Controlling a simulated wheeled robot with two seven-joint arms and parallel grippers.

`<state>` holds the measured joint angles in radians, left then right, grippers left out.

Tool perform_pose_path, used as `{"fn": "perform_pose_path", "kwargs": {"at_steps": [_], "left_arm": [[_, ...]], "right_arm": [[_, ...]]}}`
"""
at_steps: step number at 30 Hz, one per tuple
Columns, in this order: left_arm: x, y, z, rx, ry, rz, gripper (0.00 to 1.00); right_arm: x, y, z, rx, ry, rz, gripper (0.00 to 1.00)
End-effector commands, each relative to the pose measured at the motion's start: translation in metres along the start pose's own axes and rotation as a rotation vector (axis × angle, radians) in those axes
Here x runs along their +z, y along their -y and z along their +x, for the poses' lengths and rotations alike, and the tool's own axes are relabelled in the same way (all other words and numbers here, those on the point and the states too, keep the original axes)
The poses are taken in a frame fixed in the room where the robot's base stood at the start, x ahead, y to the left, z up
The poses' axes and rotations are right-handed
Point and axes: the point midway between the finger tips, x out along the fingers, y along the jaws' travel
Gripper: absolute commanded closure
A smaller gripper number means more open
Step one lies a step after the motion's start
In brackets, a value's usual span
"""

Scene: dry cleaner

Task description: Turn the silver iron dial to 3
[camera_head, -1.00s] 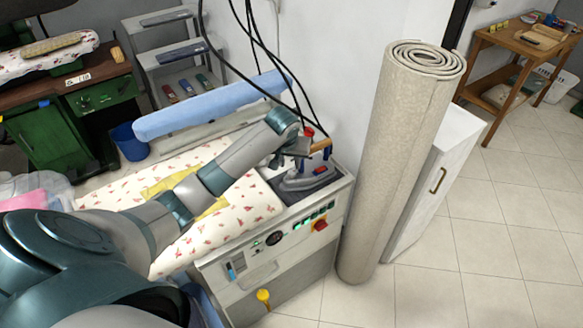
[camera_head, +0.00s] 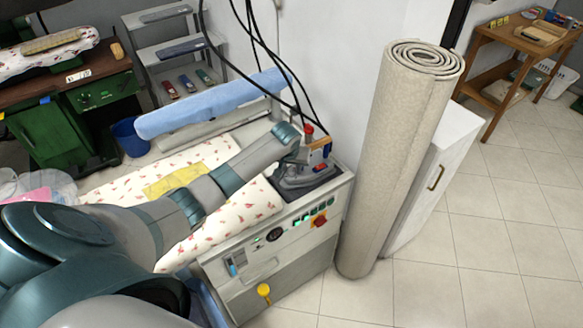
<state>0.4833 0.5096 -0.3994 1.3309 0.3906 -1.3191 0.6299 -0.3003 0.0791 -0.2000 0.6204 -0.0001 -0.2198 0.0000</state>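The silver iron (camera_head: 302,183) rests on a dark pad at the right end of the ironing station. It has a brown handle (camera_head: 321,143) and a red part on top (camera_head: 308,129). My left arm reaches over the station from the left. My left gripper (camera_head: 308,157) is at the iron's upper part, close to the handle, and overlaps it in the picture. Whether its fingers touch the iron or are closed is too small to tell. The iron's dial and its numbers cannot be made out. My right gripper is not in view.
The ironing station (camera_head: 290,262) has a front panel with a red knob (camera_head: 319,221). A blue padded arm (camera_head: 210,104) stands behind. Black cables (camera_head: 262,65) hang above the iron. A rolled carpet (camera_head: 395,165) stands close on the right, beside a white cabinet (camera_head: 437,178).

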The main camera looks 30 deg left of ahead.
Motion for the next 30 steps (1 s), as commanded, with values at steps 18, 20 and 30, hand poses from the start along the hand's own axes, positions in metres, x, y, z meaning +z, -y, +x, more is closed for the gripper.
{"fn": "perform_pose_path", "kwargs": {"at_steps": [18,20,30], "left_arm": [[-0.0003,0.0006,-0.0004,0.027,-0.001,0.063,0.99],[-0.0003,0.0010,-0.0004,0.037,-0.001,0.089,0.99],[-0.0012,0.0042,0.0002,0.131,-0.001,0.319,0.99]], "right_arm": [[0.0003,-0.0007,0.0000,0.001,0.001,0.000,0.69],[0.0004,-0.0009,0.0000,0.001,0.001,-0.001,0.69],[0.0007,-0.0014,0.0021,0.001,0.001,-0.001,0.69]]}}
